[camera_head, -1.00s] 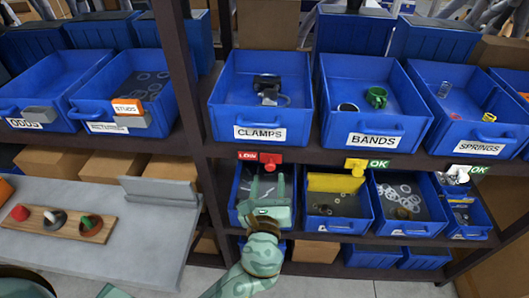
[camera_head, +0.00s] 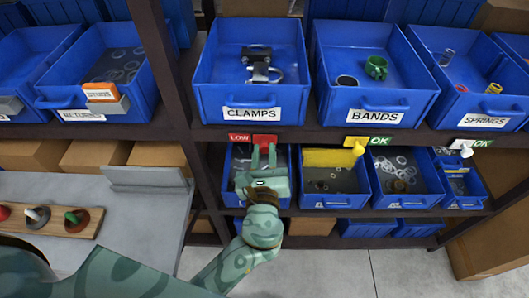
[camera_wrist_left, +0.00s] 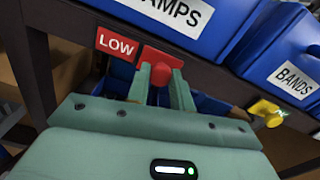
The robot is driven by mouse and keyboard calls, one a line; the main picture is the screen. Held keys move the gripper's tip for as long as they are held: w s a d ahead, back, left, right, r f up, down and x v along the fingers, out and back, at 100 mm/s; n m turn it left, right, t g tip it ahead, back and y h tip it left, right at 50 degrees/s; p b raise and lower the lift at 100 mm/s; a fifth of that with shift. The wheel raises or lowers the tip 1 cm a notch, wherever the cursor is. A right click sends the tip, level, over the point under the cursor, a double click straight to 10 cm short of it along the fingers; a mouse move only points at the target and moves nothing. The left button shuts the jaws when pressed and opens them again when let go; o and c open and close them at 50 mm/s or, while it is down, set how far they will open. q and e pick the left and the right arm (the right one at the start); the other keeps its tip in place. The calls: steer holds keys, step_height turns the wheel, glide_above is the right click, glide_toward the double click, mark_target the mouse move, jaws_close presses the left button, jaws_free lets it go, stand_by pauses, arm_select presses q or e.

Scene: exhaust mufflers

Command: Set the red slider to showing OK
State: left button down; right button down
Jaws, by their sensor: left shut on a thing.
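The red slider (camera_head: 265,141) sits on the shelf edge below the CLAMPS bin, just right of a red LOW label (camera_head: 239,138). In the left wrist view the red slider (camera_wrist_left: 162,65) and its round knob show between my fingertips, with the LOW label (camera_wrist_left: 117,44) to its left. My left gripper (camera_head: 263,158) is shut on the red slider's knob; it also shows in the left wrist view (camera_wrist_left: 160,82). No OK label shows beside the red slider. My right gripper is not in view.
A yellow slider (camera_head: 357,145) with a green OK label (camera_head: 381,142) and a white slider (camera_head: 463,147) are further right on the same edge. Blue bins stand above and below. A grey bench (camera_head: 80,200) is at left.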

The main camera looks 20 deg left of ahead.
mark_target(238, 137)
arm_select(q)
steer(key=a, duration=0.2)
steer(key=s+a+p, duration=0.1)
steer(key=a, duration=0.1)
steer(key=a+p, duration=0.1)
steer(key=shift+s+a+r, duration=0.1)
steer(key=shift+s+a, duration=0.2)
steer(key=shift+a, duration=0.35)
steer(key=c, duration=1.2)
jaws_free()
steer(key=shift+s+a, duration=0.1)
